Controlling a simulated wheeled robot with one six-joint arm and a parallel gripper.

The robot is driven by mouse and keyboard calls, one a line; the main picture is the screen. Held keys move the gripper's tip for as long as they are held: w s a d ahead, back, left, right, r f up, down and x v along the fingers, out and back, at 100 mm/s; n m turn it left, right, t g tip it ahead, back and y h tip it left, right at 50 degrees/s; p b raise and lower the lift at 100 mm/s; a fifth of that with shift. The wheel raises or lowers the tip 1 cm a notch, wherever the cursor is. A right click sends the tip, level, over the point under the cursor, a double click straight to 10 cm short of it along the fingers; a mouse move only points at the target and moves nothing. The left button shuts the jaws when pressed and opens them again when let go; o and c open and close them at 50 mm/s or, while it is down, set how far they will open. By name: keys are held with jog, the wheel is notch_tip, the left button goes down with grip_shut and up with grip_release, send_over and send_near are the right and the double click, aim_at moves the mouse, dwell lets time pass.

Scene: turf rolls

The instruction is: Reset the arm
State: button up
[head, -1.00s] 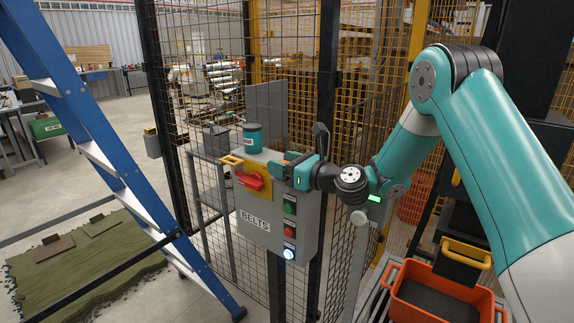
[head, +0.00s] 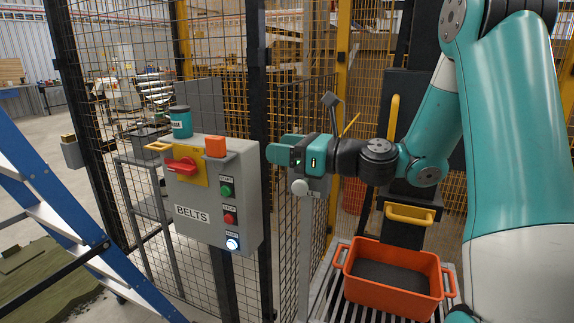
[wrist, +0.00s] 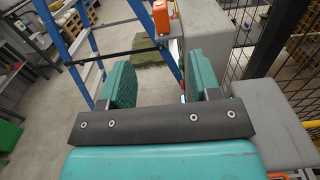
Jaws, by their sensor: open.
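My gripper (head: 278,154) is to the right of the grey BELTS control box (head: 243,205) in the head view, pointing left, clear of it as far as I can tell. In the wrist view its two teal fingers (wrist: 162,84) stand apart with nothing between them. A small orange block (head: 215,146) rests at the top edge of the box; it also shows beyond the fingers in the wrist view (wrist: 161,17). My arm bends up and to the right.
The box carries a red rotary switch (head: 181,166), buttons and a teal canister (head: 181,122) on top. Mesh fencing stands behind. A blue ladder (head: 70,230) is at left. An orange crate (head: 392,300) sits on a slatted surface below my arm.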

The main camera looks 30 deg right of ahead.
jog(key=shift+s+d, duration=0.15)
jog(key=shift+s, duration=0.15)
dwell(0.4)
jog(key=s+a+f+n+g, duration=0.2)
jog(key=s+a+n+g, duration=0.3)
jog(key=a+n, duration=0.35)
jog(key=s+a+f+n+g, duration=0.2)
jog(key=s+a+n+g, duration=0.4)
jog(key=n, duration=0.4)
jog(key=s+f+n+g+h, duration=0.1)
jog(key=s+n+h, duration=0.2)
jog(key=s+n, duration=0.4)
jog(key=s+f+n+g+h, duration=0.2)
jog(key=s+n+h, duration=0.1)
jog(key=s+n, duration=0.4)
jog(key=shift+a+f+n+g, duration=0.15)
jog(key=shift+f+n+g, duration=0.15)
jog(key=shift+n, duration=1.45)
